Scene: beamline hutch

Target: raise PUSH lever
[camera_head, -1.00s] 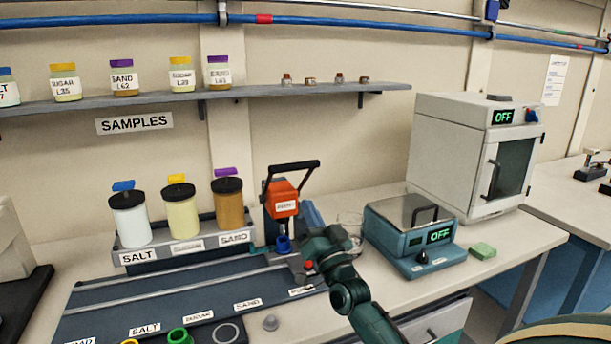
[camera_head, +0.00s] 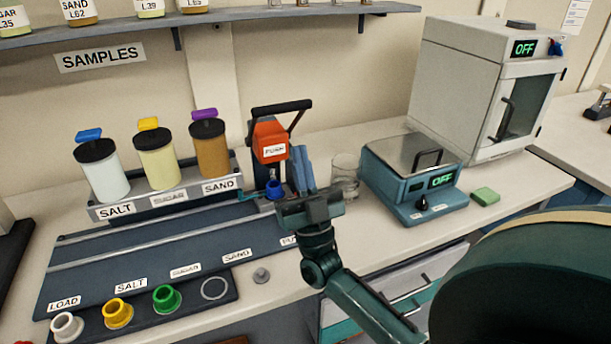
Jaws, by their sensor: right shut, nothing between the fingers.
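The PUSH unit is an orange press head (camera_head: 268,134) with a white label. Its black lever (camera_head: 281,107) is a bar across the top, with a thin arm slanting down on the right. A blue cup-like piece (camera_head: 274,189) sits below the head. My right gripper (camera_head: 304,197) is shut and empty, just in front of and right of the press base, well below the lever bar. Its fingertips are hard to make out against the blue-grey part of the press behind. Whether they touch the press I cannot tell. My left gripper is out of view.
Salt, sugar and sand jars (camera_head: 157,155) stand left of the press. A glass beaker (camera_head: 345,172) and a teal balance (camera_head: 413,180) reading OFF are close on the right, with a grey oven (camera_head: 480,85) behind. Coloured rings (camera_head: 167,298) lie in the front tray.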

